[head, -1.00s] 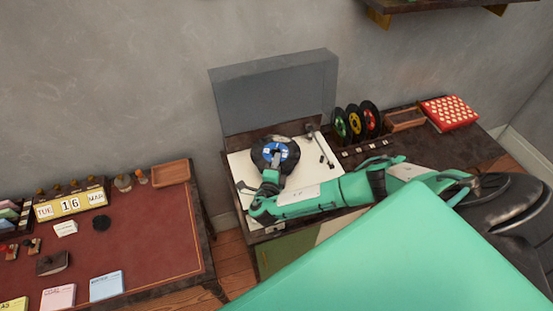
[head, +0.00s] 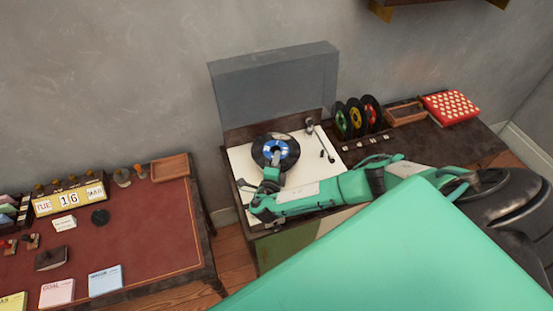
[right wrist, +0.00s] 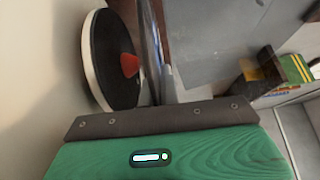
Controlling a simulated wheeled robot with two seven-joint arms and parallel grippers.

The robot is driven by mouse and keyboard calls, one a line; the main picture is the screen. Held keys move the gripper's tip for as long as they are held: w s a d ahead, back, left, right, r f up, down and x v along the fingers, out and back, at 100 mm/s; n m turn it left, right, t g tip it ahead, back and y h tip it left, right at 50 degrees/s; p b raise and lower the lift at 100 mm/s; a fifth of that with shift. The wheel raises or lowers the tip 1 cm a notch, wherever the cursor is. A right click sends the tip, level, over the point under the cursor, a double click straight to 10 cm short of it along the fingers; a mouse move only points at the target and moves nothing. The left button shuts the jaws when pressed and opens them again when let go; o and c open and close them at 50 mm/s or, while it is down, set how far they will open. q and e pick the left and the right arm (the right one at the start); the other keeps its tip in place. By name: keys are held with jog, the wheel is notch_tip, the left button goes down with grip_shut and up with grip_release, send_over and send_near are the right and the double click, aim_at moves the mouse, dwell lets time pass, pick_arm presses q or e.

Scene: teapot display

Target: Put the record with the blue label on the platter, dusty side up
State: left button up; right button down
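The record with the blue label (head: 261,147) is over the white turntable (head: 241,166), face toward the head camera. My right gripper (head: 276,158) reaches it from the near side, a finger lying across the label, and looks shut on it. In the right wrist view, the platter (right wrist: 99,62) is a black disc with a pale rim and a red patch, partly hidden by a thin dark strip, perhaps the record edge-on. I cannot tell whether record and platter touch, or which side is dusty. My left gripper is not in view.
The tonearm (head: 323,146) lies right of the record. The raised grey lid (head: 272,88) stands behind. Records with green, yellow and red labels (head: 356,117) stand in a rack to the right, beside a wooden tray (head: 405,113) and a red box (head: 450,106). A desk (head: 150,230) is at left.

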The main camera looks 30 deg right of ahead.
jog(key=shift+p, duration=0.8)
dwell(0.8)
jog(key=c, duration=1.6)
grip_release()
jog(key=shift+o, duration=0.2)
jog(key=shift+s+a+f, duration=0.1)
jog(key=shift+s+a, duration=0.3)
jog(key=b+v, duration=0.3)
jog(key=v, duration=0.9)
jog(key=shift+s+a, duration=0.2)
jog(key=shift+s, duration=0.1)
